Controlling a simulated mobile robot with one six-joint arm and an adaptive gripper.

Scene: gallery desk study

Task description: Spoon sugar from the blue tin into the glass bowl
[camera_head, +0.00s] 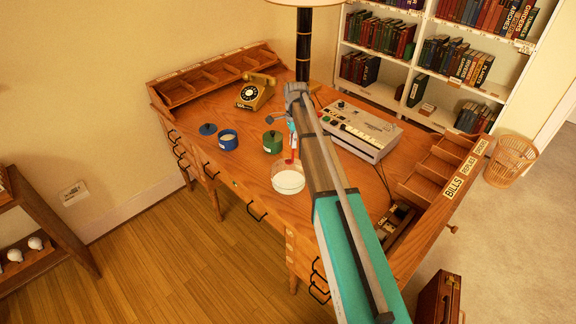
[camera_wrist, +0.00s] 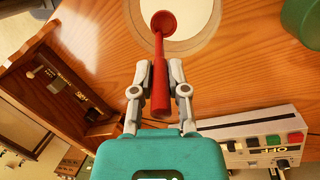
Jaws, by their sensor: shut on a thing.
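My gripper (camera_wrist: 159,78) is shut on the handle of a red spoon (camera_wrist: 160,48). In the wrist view the spoon's head lies over the glass bowl (camera_wrist: 202,43), and I see no sugar in it. In the head view the red spoon (camera_head: 291,153) hangs steeply down towards the glass bowl (camera_head: 288,190), which has white contents; I cannot tell whether they touch.
A green tin (camera_head: 272,143) stands between the blue tin and the bowl. A grey machine with buttons (camera_head: 360,130) is to the right, a rotary telephone (camera_head: 255,92) behind. Wooden trays (camera_head: 440,165) line the desk's right end. The desk's front edge is close to the bowl.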

